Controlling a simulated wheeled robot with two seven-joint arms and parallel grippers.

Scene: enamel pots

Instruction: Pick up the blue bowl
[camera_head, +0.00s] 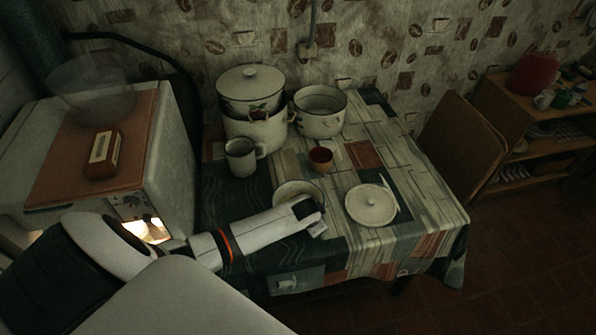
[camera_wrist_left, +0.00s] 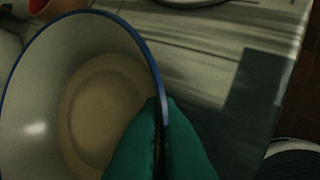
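The bowl (camera_head: 290,187) is pale with a blue rim and stands near the table's front, partly hidden behind my left gripper in the head view. In the left wrist view the bowl (camera_wrist_left: 50,75) fills the left side, with its plain inside showing. My left gripper (camera_head: 310,215) reaches over the bowl's front right side. Its green fingertips (camera_wrist_left: 162,135) straddle the rim, one inside and one outside, with only a thin gap between them, closed on the wall. Whether the bowl is off the table is hard to tell. My right gripper is not in view.
Stacked pots (camera_head: 252,128) and another white pot (camera_head: 320,122) stand at the back. The patterned table (camera_head: 425,215) has clear room at right.

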